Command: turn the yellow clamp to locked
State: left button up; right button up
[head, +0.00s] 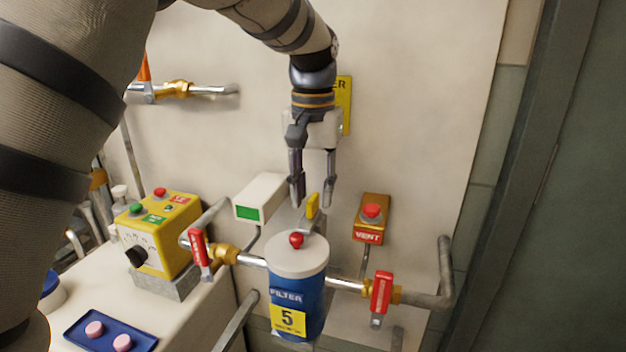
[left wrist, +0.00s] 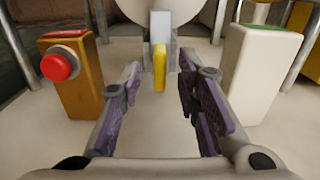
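The yellow clamp (head: 312,206) is a small upright yellow lever behind the white lid of the blue filter canister (head: 297,298). In the left wrist view the yellow clamp (left wrist: 159,67) stands ahead, centred between the fingers, with a grey bracket (left wrist: 160,25) behind it. My left gripper (head: 313,192) points down just above the clamp in the head view. It is open and empty, its fingers well apart on either side (left wrist: 162,105), not touching the clamp. My right gripper is in neither view.
An orange box with a red VENT button (head: 371,212) stands right of the clamp. A white box with a green display (head: 260,200) stands left. Red-handled valves (head: 199,252) (head: 381,293) flank the canister. A red knob (head: 296,240) tops its lid.

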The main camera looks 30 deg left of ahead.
aim_at(313, 197)
pick_arm(q)
notch_tip(313, 197, up, 12)
